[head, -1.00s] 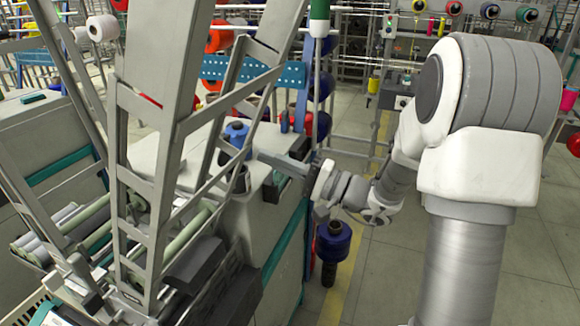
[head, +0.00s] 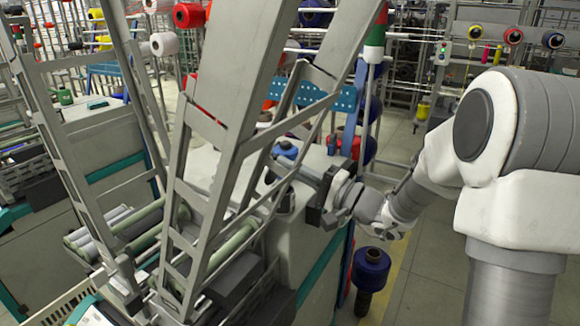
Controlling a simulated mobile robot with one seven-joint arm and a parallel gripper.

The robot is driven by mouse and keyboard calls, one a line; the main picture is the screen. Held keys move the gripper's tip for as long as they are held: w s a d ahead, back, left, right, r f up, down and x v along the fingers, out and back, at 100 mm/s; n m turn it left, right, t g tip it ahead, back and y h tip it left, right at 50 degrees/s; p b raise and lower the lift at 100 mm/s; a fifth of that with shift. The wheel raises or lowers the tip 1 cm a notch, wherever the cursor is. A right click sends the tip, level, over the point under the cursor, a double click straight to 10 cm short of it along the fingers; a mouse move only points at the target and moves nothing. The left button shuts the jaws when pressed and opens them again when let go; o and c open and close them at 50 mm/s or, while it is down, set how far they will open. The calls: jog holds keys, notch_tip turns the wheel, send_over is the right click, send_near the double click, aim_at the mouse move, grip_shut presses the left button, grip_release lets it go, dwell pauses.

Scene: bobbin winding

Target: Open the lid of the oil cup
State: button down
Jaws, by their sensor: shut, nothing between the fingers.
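A dark cup with a blue top (head: 285,150), which I take to be the oil cup, stands on the light grey machine top, behind the slanted frame bars. Its lid looks down, but the bars and my gripper hide part of the cup, so I cannot be sure. My gripper (head: 284,165) reaches in from the right, its fingers pointing left at the near side of the cup, just below the blue top. It is shut and empty. I cannot tell whether the fingertips touch the cup.
Slanted grey frame bars (head: 233,130) rise close to the left of my gripper. A blue perforated rail (head: 343,100) runs behind the cup. A dark blue bobbin (head: 370,268) stands on the floor at right.

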jog(key=shift+w+a+r+g+h+p, duration=0.15)
jog(key=shift+a+r+g+h+p, duration=0.2)
jog(key=shift+r+g+h+p, duration=0.3)
jog(key=shift+w+a+r+g+h+p, duration=0.3)
jog(key=shift+a+h+p, duration=0.2)
jog(key=shift+h+p, duration=0.3)
jog(key=shift+w+a+f+g+h+p, duration=0.15)
jog(key=shift+w+a+g+h+p, duration=0.35)
jog(key=shift+h+p, duration=0.35)
jog(key=shift+s, duration=0.1)
